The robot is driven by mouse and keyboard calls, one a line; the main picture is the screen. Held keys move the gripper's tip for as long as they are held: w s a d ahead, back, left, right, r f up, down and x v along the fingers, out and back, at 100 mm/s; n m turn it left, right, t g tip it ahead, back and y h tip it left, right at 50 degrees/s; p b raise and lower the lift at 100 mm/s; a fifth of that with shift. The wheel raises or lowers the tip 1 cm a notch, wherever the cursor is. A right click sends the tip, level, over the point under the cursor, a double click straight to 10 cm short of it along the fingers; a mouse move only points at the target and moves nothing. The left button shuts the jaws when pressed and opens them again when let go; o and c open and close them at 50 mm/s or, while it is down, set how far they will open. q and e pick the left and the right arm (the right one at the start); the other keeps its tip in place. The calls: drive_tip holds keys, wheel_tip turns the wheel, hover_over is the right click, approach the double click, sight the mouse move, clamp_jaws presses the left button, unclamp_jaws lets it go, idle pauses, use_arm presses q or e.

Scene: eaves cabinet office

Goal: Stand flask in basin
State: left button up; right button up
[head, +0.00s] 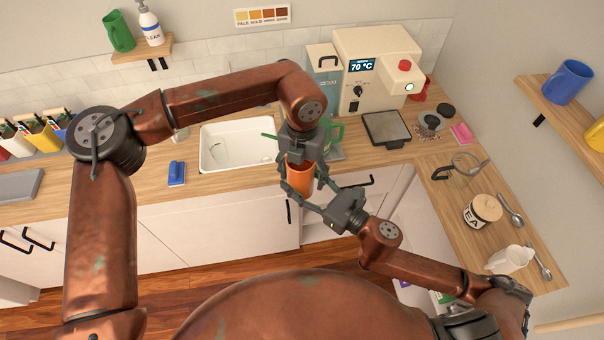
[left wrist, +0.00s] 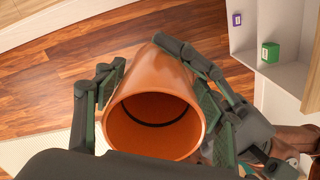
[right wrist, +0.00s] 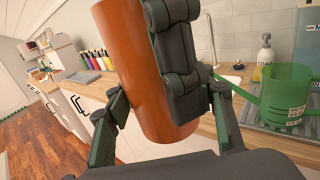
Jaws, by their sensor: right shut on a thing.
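The orange, open-topped cylindrical flask (head: 299,178) is held in the air in front of the counter edge, between my two grippers. The white basin (head: 212,158) is set in the counter to its left. My right gripper (head: 303,196) is shut on the flask's lower side; its fingers flank the flask in the right wrist view (right wrist: 150,110). My left gripper (head: 300,165) is above, with its fingers on both sides of the rim in the left wrist view (left wrist: 155,100). Whether the left fingers press on the flask is not clear. The flask looks empty inside.
A green watering can (right wrist: 285,95) stands right of the basin, near the machine with a display (head: 375,70). A blue brush-like item (head: 177,172) lies left of the basin. A tea jar (head: 482,211) and spoons are on the right counter. Open shelving (left wrist: 270,45) is below.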

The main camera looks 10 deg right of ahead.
use_arm(q)
drive_tip(key=shift+s+d, duration=0.1)
drive_tip(key=shift+d, duration=0.05)
drive_tip(key=c, duration=1.1)
use_arm(e)
drive_tip(key=shift+r, duration=0.1)
drive_tip(key=o, duration=1.1)
drive_tip(key=shift+a, duration=0.1)
drive_tip(key=o, duration=0.5)
